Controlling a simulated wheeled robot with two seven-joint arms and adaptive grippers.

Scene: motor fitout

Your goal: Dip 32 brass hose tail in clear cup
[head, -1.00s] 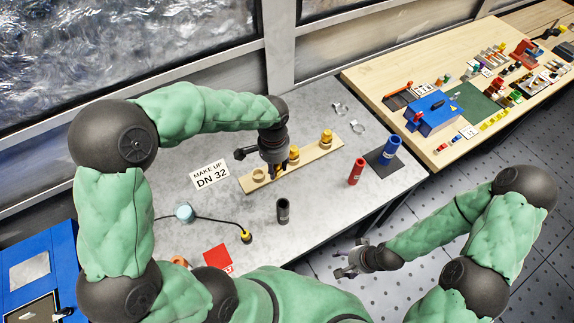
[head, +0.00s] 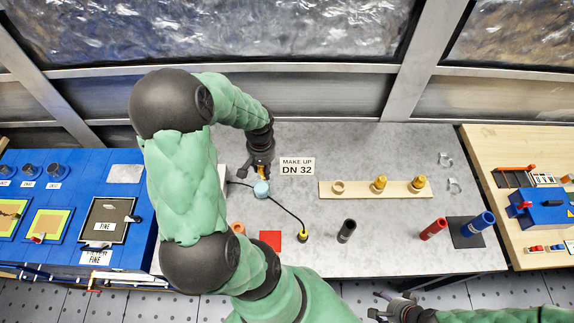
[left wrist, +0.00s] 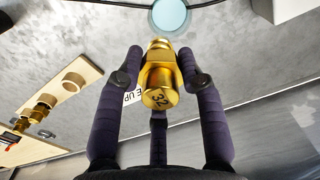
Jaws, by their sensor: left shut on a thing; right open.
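My left gripper (head: 261,172) is shut on the brass hose tail (left wrist: 160,80), whose end is marked 32 in the left wrist view. The fingers sit on both sides of it. The clear cup (head: 261,189), with pale blue contents, stands on the grey bench just in front of the left gripper in the head view. The cup also shows at the top of the left wrist view (left wrist: 170,16), beyond the hose tail's far end; the hose tail appears apart from it. My right gripper (head: 392,308) is open and empty at the bottom of the head view, off the bench's front edge.
A wooden rack (head: 355,189) holds two brass tails and an empty ring. A "MAKE UP DN 32" card (head: 297,166) lies beside it.

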